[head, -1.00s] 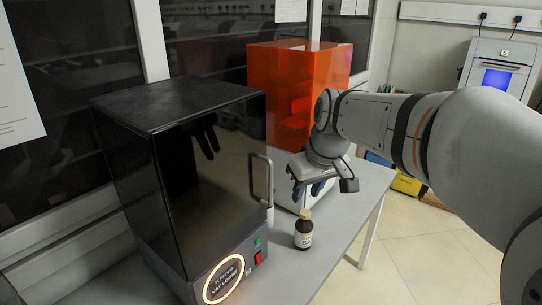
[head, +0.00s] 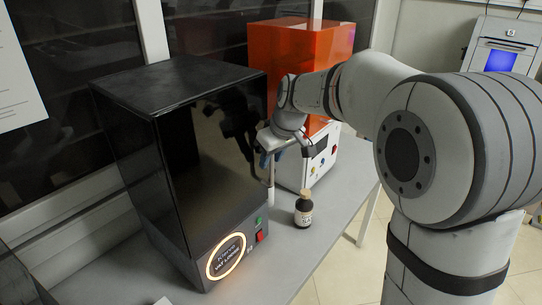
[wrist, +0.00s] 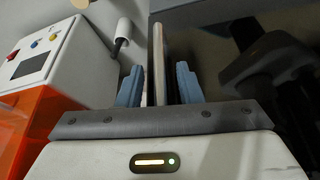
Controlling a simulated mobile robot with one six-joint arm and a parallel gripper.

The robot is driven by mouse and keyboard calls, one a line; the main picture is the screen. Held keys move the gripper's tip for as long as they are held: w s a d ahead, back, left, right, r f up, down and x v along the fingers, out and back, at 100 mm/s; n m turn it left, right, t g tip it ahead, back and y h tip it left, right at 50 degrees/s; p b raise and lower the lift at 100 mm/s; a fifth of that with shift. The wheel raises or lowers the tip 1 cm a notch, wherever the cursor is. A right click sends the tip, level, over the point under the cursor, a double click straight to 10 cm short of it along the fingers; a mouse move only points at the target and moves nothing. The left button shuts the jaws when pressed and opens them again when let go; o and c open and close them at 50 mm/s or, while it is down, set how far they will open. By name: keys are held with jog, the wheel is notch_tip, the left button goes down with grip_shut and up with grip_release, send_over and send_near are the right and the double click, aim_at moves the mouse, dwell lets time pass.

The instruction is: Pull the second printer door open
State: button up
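A black box-shaped machine (head: 140,150) with a glossy dark door (head: 215,160) stands on the bench, and its door looks closed. A lit ring label (head: 226,256) is on its lower front. The door's metal handle (wrist: 157,65) is upright between the two blue fingers of my gripper (wrist: 158,85) in the wrist view, with a small gap on each side. In the head view my gripper (head: 271,150) is at the door's right edge and covers most of the handle. The fingers are open around the handle.
An orange-topped printer (head: 300,50) with a white base stands behind, close to my wrist. A small dark bottle (head: 303,210) stands on the grey bench (head: 300,245) below and right of my gripper. The bench in front of the door is otherwise mostly clear.

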jog(key=shift+c, duration=0.4)
grip_shut()
